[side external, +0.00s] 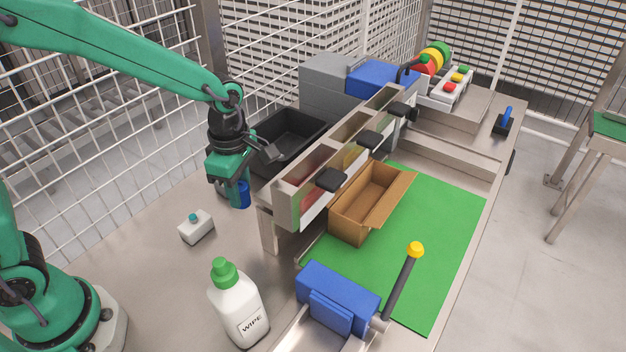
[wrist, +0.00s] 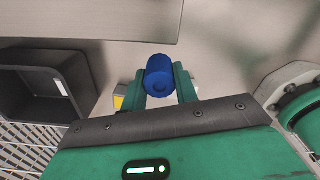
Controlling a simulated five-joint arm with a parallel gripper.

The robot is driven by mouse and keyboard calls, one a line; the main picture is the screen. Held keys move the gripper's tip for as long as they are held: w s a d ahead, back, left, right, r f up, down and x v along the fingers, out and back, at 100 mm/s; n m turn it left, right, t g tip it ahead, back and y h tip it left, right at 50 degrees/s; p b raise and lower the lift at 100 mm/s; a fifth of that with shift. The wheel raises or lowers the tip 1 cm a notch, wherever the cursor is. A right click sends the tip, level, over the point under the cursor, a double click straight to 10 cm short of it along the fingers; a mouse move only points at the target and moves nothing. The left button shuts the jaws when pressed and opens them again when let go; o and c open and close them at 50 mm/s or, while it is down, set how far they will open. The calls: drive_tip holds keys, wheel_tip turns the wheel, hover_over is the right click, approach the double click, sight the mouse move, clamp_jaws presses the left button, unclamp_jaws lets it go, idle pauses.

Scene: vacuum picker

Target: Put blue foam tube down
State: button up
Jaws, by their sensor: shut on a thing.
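The blue foam tube (wrist: 160,77) is a short blue cylinder. It sits between the two green fingers of my gripper (wrist: 160,86) in the wrist view, and the fingers are shut on it. In the side view my gripper (side external: 232,187) points down at the left of the raised bin rack, with the blue tube (side external: 241,194) at its lower end. The tube looks close to the metal table (side external: 165,270); I cannot tell whether it touches it.
A small white box with a teal knob (side external: 196,227) stands left of my gripper, and a white wipe bottle (side external: 239,305) in front. A black bin (side external: 262,138) stands behind. The bin rack (side external: 283,190) is close on the right. A cardboard box (side external: 349,222) lies on the green mat (side external: 450,225).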

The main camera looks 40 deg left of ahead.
drive_tip(key=shift+w, duration=0.1)
drive_tip(key=shift+w+d+r, duration=0.25)
drive_tip(key=shift+w+r, duration=0.15)
drive_tip(key=shift+w, duration=0.05)
drive_tip(key=w+d+r+m, duration=0.1)
drive_tip(key=w+d+r, duration=0.2)
drive_tip(key=w+r, duration=0.1)
drive_tip(key=w+d+r+m, duration=0.1)
drive_tip(key=w+d+r, duration=0.3)
drive_tip(key=r, duration=0.1)
drive_tip(key=w+d+r+m, duration=0.1)
drive_tip(key=w+d+r, duration=0.3)
drive_tip(key=shift+w+d+r, duration=0.25)
drive_tip(key=shift+w+r, duration=0.05)
drive_tip(key=shift+r, duration=0.05)
drive_tip(key=shift+s+d+f+m, duration=0.25)
drive_tip(key=shift+d+f+m, duration=0.8)
drive_tip(key=shift+d+f, duration=2.35)
drive_tip(key=shift+s+d+f+m, duration=0.3)
drive_tip(key=shift+d+f+m, duration=0.8)
drive_tip(key=shift+d+f, duration=2.35)
drive_tip(key=shift+s+d+f+m, duration=0.25)
drive_tip(key=shift+d+f+m, duration=0.8)
drive_tip(key=shift+d+f, duration=2.35)
drive_tip(key=shift+d+r, duration=0.7)
drive_tip(key=shift+d, duration=0.05)
drive_tip(key=shift+f, duration=2.4)
